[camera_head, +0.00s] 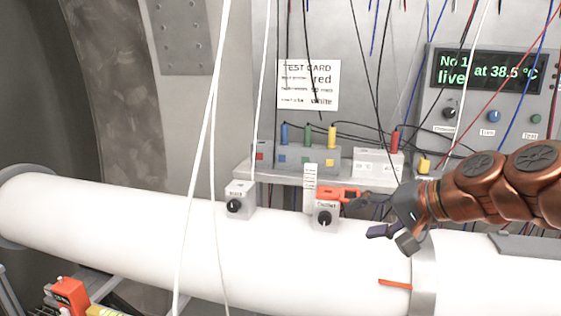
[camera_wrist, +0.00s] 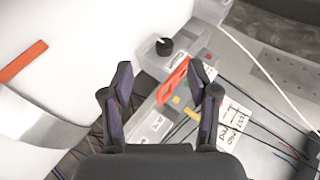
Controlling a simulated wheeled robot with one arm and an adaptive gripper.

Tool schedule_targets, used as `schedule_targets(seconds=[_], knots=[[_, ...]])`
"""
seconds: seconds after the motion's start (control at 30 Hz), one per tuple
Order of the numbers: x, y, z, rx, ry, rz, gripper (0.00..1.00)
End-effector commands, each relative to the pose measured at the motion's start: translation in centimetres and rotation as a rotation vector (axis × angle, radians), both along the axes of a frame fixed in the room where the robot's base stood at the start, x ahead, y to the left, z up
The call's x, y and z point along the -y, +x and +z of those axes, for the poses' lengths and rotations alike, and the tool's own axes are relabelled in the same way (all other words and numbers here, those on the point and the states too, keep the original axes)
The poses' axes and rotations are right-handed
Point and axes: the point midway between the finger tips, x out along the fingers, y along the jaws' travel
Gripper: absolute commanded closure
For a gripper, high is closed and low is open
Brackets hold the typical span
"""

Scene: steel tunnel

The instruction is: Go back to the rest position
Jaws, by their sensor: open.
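My gripper (camera_head: 368,216) is at the end of the copper-coloured arm, which comes in from the right above the white pipe (camera_head: 120,230). Its two dark fingers are spread in the wrist view (camera_wrist: 161,80), with nothing seen clamped between them. A red-orange piece (camera_head: 338,194) lies just beyond the fingers, at the top of a small grey knob box (camera_head: 326,215). In the wrist view the red-orange piece (camera_wrist: 172,82) shows between and past the fingertips. Whether a finger touches it I cannot tell.
A grey shelf (camera_head: 275,178) carries coloured plugs and cables behind the pipe. Another knob box (camera_head: 238,203) stands to the left. A display panel (camera_head: 490,90) is at the back right. White cables (camera_head: 205,130) hang in front. An orange strip (camera_head: 395,284) is on the pipe.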

Motion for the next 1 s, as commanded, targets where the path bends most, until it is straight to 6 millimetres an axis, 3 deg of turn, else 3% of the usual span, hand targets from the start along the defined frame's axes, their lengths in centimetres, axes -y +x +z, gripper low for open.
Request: schedule_targets(seconds=[0.03, 0.1, 0.27, 0.4, 0.6, 0.77, 1.0], knots=[[-1.8, -1.8, -2.0, -0.04, -0.063, 0.055, 0.4], [-3.5, -4.5, -4.7, -0.095, -0.156, 0.126, 0.4], [-5.1, -11.7, -11.5, -0.248, -0.369, 0.276, 0.4], [-3.8, -18.4, -16.6, -0.397, -0.549, 0.384, 0.4], [-0.2, -26.0, -20.7, -0.577, -0.732, 0.469, 0.4], [1.5, -28.8, -21.9, -0.648, -0.793, 0.492, 0.4], [1.8, -29.2, -22.0, -0.658, -0.802, 0.496, 0.4]])
